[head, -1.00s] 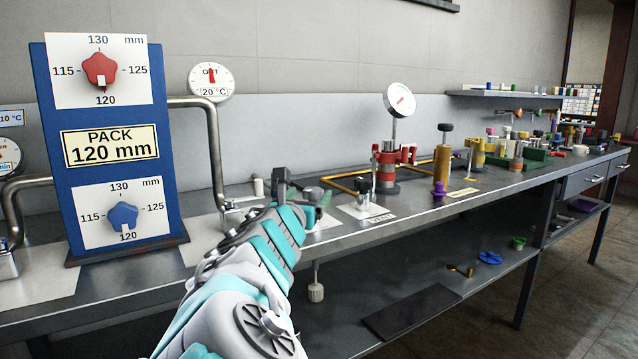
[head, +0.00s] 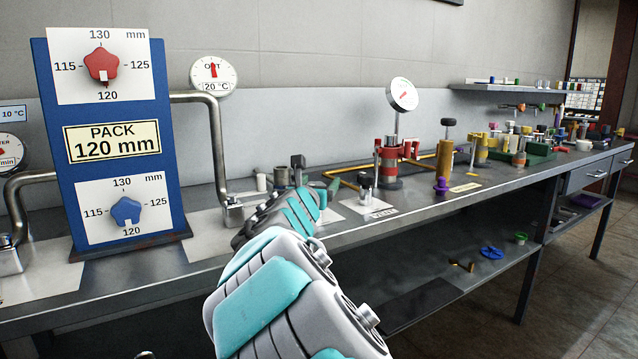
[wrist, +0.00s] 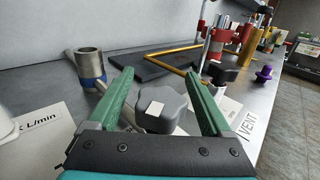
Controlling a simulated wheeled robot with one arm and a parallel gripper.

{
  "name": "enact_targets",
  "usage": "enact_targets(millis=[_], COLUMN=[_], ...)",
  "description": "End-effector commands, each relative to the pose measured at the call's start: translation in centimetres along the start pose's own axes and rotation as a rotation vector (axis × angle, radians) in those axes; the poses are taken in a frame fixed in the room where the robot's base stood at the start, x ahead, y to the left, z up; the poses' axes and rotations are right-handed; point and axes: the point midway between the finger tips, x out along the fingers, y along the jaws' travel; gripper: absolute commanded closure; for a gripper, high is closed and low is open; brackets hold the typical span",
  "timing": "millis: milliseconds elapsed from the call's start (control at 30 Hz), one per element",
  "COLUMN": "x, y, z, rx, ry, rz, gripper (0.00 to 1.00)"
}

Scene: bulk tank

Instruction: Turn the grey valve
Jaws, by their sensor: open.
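The grey valve (wrist: 163,104) shows in the wrist view as a lobed grey knob with a small white mark on its near side. It sits between the two green fingers of my gripper (wrist: 159,74). The fingers are open, one to each side of the knob, with a small gap visible on the right. I cannot tell whether the left finger touches it. In the head view my gripper (head: 308,180) is over the bench, and my arm hides the valve there.
A black knob (wrist: 222,72) by the VENT label (wrist: 246,126) stands close to the right finger. A metal cylinder with a blue base (wrist: 90,65) stands to the left. A blue PACK panel (head: 110,180) and a bent pipe (head: 216,140) are left of my arm on the bench (head: 420,205).

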Motion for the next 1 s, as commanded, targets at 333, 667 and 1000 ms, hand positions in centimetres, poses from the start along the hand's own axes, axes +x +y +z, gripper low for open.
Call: enact_targets(millis=[333, 667, 1000], x=[-0.03, -0.04, -0.03], y=[-0.02, -0.02, -0.04], z=[0.02, 0.03, -0.01], rx=[0.0, 0.0, 0.0], ry=[0.0, 0.0, -0.001], rz=[0.0, 0.0, 0.002], gripper=[0.45, 0.82, 1.0])
